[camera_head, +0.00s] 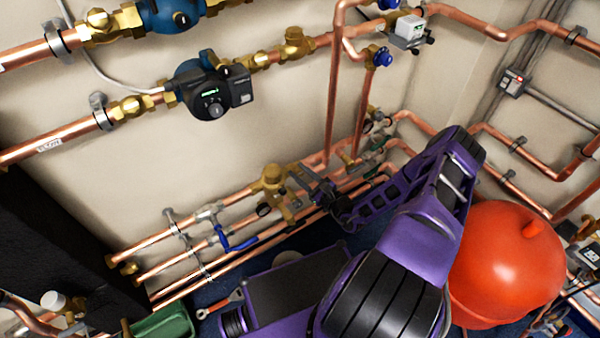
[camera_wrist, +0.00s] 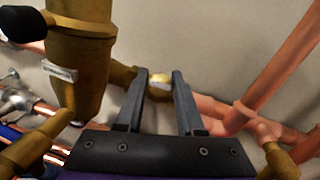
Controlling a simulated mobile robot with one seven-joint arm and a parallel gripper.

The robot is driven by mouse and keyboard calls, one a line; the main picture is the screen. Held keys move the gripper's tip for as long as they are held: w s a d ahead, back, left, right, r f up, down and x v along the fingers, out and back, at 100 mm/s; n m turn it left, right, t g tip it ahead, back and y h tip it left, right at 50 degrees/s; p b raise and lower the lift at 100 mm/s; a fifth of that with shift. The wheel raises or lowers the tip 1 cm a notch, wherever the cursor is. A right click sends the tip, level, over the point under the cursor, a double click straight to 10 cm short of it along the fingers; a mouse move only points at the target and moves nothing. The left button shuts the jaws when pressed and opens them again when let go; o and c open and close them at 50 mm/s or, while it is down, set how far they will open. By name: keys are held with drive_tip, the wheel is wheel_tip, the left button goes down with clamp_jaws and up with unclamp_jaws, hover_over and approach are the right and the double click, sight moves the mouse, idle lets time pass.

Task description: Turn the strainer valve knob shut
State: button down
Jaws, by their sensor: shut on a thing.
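A brass strainer body (camera_head: 272,180) stands on the lower copper pipes in the head view. It fills the left side of the wrist view (camera_wrist: 80,60), with a small label on it and a black cap at upper left. My gripper (camera_head: 297,174) reaches in from the right, just beside this body. In the wrist view its two dark fingers (camera_wrist: 160,74) are shut on a small pale brass knob (camera_wrist: 160,82) at their tips. Most of the knob is hidden by the fingers, and its turned angle cannot be told.
Copper pipes run close to the right of the fingers (camera_wrist: 285,60). A blue lever valve (camera_head: 235,242) sits on the pipes at left. A dark round gauge (camera_head: 264,209) is below the strainer. A red tank (camera_head: 507,262) stands at right, close to my arm.

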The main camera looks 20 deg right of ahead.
drive_tip(key=n+g+y, duration=0.1)
drive_tip(key=n, duration=0.1)
drive_tip(key=n+g+y, duration=0.1)
drive_tip(key=n, duration=0.2)
drive_tip(key=shift+d+y, duration=0.1)
drive_tip(key=shift+y, duration=0.2)
drive_tip(key=n+g, duration=0.1)
drive_tip(key=n, duration=0.2)
drive_tip(key=n+g+y, duration=0.1)
drive_tip(key=n+g, duration=0.1)
drive_tip(key=shift+n+g+y+b, duration=0.3)
drive_tip(key=shift+n+b, duration=0.1)
drive_tip(key=n+g, duration=0.2)
drive_tip(key=n, duration=0.2)
drive_tip(key=shift+n+g, duration=0.4)
drive_tip(key=shift+n+g+h, duration=0.7)
drive_tip(key=shift+n+g, duration=0.4)
drive_tip(key=shift+n, duration=1)
drive_tip(key=c, duration=0.5)
unclamp_jaws()
drive_tip(key=p+v, duration=0.1)
drive_tip(key=v, duration=1.6)
drive_tip(key=shift+r+p, duration=0.25)
drive_tip(key=shift+p, duration=0.15)
